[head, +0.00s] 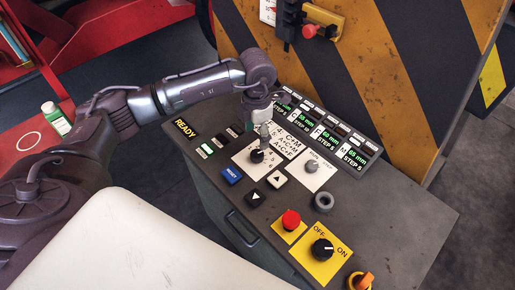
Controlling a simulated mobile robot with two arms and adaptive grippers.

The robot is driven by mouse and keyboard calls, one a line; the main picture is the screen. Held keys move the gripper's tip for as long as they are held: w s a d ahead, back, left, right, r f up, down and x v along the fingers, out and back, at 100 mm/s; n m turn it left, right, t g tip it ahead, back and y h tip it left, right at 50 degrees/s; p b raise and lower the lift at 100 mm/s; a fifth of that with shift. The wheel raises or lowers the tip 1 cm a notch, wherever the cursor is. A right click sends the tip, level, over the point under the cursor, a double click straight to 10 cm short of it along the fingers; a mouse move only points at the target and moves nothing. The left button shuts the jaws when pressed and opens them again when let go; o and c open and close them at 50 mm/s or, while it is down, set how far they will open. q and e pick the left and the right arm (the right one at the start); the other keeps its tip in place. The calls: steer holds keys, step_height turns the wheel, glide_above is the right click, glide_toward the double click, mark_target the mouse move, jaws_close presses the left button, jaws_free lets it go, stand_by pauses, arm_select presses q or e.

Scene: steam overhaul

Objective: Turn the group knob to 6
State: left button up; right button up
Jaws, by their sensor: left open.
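The control panel (405,209) slopes across the middle of the head view. A small black knob (257,156) sits on a white dial plate with numbers around it, left of the panel's centre; it looks like the group knob, but its setting is too small to read. My left gripper (264,142) is right above this knob, pointing down, with its fingers close to the knob's top. The fingers are open; I cannot tell whether they touch the knob. The gripper hides part of the dial plate. My right gripper does not show.
Near the knob are a blue reset button (232,175), black arrow buttons (277,180) and a grey selector knob (312,166). A red button (291,220), a black OFF/ON switch (322,249) and an orange knob (361,281) stand toward the front. Lit displays (330,135) line the back.

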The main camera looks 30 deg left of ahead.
mark_target(257, 153)
arm_select(q)
step_height(257, 153, down, 8)
steer(key=shift+r+p, duration=0.25)
steer(key=shift+p, duration=0.7)
steer(key=shift+f, duration=0.6)
steer(key=c, duration=1.1)
steer(key=shift+w+f+m+b, duration=0.1)
steer(key=shift+m+b, duration=0.6)
steer(key=shift+b, duration=0.2)
steer(key=shift+c, duration=0.2)
steer(key=m+b, duration=0.8)
steer(key=b, duration=0.2)
steer(key=shift+m+b, duration=1.15)
steer(key=shift+m, duration=0.25)
steer(key=shift+r, duration=0.2)
